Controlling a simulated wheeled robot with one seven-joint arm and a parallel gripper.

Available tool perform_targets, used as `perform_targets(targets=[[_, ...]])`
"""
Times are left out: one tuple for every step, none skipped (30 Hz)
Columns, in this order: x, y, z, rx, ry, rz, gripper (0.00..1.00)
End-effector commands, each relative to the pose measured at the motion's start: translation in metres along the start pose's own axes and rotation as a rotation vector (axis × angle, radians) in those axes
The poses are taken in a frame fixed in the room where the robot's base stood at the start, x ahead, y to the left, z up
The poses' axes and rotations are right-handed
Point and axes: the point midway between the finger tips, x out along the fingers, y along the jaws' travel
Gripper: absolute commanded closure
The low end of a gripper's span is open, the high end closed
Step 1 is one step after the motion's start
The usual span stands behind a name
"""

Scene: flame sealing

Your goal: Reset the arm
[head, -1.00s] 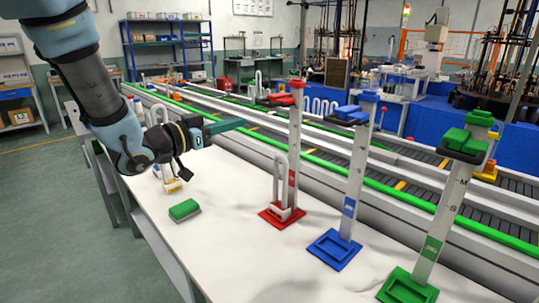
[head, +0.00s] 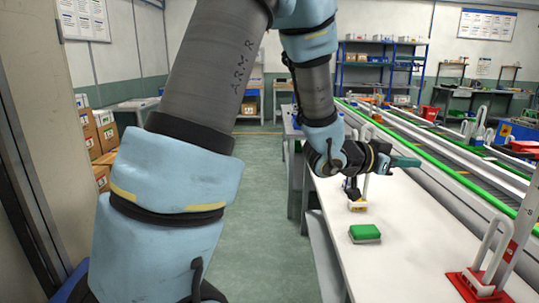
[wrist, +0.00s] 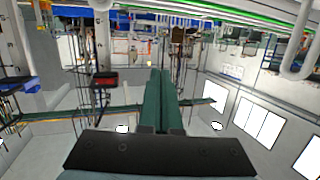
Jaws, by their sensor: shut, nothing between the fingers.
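In the wrist view the two green fingers of my gripper (wrist: 160,75) lie side by side, shut and empty. The wrist view looks out across the room, which appears upside down.
A green block (head: 364,232) with a pale base lies on the white table (head: 400,265). A small white and yellow stand (head: 357,204) is partly behind my wrist. A red-based stand (head: 478,284) is at right. A conveyor (head: 470,170) runs behind.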

Motion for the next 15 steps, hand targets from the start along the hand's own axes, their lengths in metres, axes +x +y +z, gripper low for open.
perform_targets(targets=[[-0.017,-0.031,0.011,-0.012,-0.065,-0.101,1.00],[-0.028,-0.048,0.020,-0.024,-0.111,-0.163,1.00],[-0.045,-0.069,0.032,-0.042,-0.173,-0.242,1.00],[-0.059,-0.084,0.042,-0.061,-0.220,-0.298,1.00],[-0.074,-0.097,0.051,-0.080,-0.267,-0.352,1.00],[-0.095,-0.112,0.064,-0.112,-0.331,-0.423,1.00],[-0.112,-0.122,0.073,-0.139,-0.379,-0.474,1.00],[-0.130,-0.131,0.083,-0.169,-0.428,-0.523,1.00],[-0.155,-0.140,0.096,-0.213,-0.493,-0.585,1.00],[-0.174,-0.144,0.106,-0.251,-0.543,-0.628,1.00],[-0.194,-0.147,0.116,-0.291,-0.592,-0.670,1.00],[-0.220,-0.147,0.128,-0.351,-0.658,-0.721,1.00],[-0.240,-0.146,0.137,-0.399,-0.707,-0.756,1.00],[-0.260,-0.142,0.146,-0.452,-0.755,-0.788,1.00],[-0.284,-0.135,0.156,-0.522,-0.814,-0.824,1.00]])
